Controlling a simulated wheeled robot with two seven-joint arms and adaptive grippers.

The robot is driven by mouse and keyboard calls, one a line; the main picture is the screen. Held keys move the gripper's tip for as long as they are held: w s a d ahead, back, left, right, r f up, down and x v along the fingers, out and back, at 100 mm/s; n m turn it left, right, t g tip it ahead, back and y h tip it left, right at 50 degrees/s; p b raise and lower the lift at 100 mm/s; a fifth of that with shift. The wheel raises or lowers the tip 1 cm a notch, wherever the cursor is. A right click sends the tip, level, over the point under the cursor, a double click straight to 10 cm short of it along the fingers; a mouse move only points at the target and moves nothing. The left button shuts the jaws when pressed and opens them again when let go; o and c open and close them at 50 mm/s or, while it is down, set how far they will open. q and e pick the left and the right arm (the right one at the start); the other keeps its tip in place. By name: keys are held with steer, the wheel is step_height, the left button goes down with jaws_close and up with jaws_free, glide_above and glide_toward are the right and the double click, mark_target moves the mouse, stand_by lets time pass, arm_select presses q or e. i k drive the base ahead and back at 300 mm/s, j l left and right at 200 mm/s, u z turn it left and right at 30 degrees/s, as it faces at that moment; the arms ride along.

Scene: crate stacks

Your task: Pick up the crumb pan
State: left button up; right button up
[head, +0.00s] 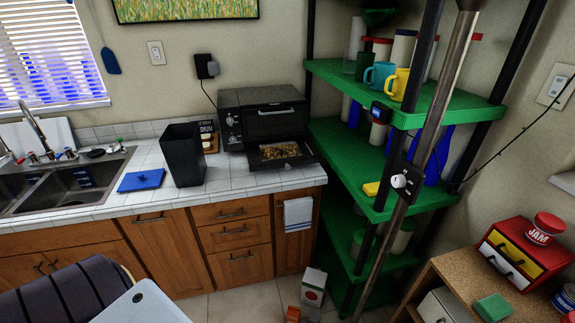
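The crumb pan (264,165) is a dark, shallow tray with brown crumbs in it. It is at the front of the black toaster oven (262,108), low down by the white tiled counter. It sticks out toward the counter's front edge, near the right end. I cannot tell whether its back part is still inside the oven. Neither of my grippers can be made out in the head view, and nothing is touching the pan.
A tall black bin (183,155) and a blue flat item (141,180) stand left of the oven on the counter. Green shelves (345,142) with mugs stand close on the right, behind a slanted metal pole (432,120). A towel (298,217) hangs below the pan.

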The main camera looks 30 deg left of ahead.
mark_target(273, 152)
steer(key=i+j+u, duration=0.15)
steer(key=j, duration=0.25)
steer(key=j+u, duration=0.2)
steer(key=j, duration=0.25)
steer(key=i+j+u, duration=0.15)
steer(key=j, duration=0.25)
steer(key=i+j+u, duration=0.15)
steer(key=j, duration=0.2)
